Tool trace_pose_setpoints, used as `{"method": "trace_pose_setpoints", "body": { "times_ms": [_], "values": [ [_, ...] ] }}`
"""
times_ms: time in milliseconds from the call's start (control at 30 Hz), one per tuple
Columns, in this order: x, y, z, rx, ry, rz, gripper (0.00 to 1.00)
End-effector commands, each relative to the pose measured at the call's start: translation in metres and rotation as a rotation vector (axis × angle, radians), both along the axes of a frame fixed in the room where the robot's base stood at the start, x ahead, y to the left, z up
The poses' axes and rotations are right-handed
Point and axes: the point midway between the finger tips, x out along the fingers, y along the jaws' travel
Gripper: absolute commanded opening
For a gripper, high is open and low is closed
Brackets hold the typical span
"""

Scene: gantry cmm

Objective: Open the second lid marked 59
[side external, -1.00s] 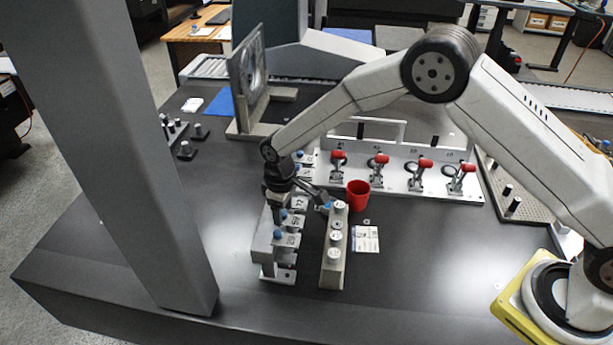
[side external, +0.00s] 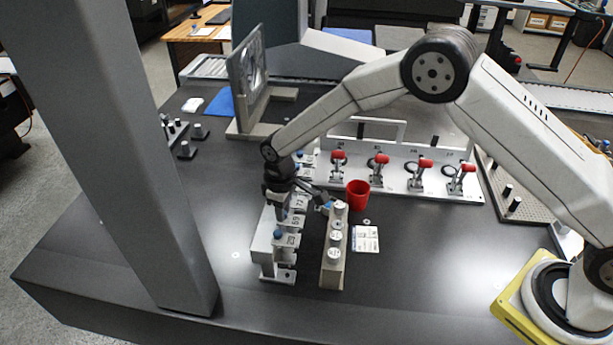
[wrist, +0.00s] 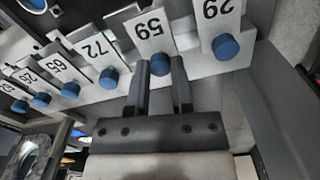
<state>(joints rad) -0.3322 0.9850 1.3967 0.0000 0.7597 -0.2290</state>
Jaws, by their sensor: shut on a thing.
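A row of white lids with blue knobs runs along a pale stand (side external: 262,243). In the wrist view the lid marked 59 (wrist: 150,32) is second from the right, between the lids reading 29 (wrist: 217,15) and 72 (wrist: 97,50). My gripper (wrist: 163,75) has its two fingers at the blue knob of 59 (wrist: 160,63), shut on it. The lid looks closed, in line with its neighbours. In the side view my gripper (side external: 283,214) points down at the row and hides this knob; the end lid's knob (side external: 278,234) shows in front of it.
A grey block with several white-topped round pieces (side external: 332,268) stands just right of the row. Beyond are a red cup (side external: 357,194), a printed card (side external: 365,239) and a white rack with red-handled clamps (side external: 425,187). A grey column (side external: 150,180) stands left. The front table is clear.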

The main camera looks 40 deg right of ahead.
Motion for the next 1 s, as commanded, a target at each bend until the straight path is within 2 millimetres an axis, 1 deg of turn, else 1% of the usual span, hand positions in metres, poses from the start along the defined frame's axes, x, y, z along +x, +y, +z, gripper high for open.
{"method": "trace_pose_setpoints", "body": {
  "times_ms": [733,867,1000],
  "values": [
    [0.001,0.001,0.000,0.000,0.000,0.000,0.00],
    [0.005,0.005,0.000,0.000,0.000,0.000,0.00],
    [0.014,0.013,0.000,0.000,-0.001,0.000,0.00]
  ]
}}
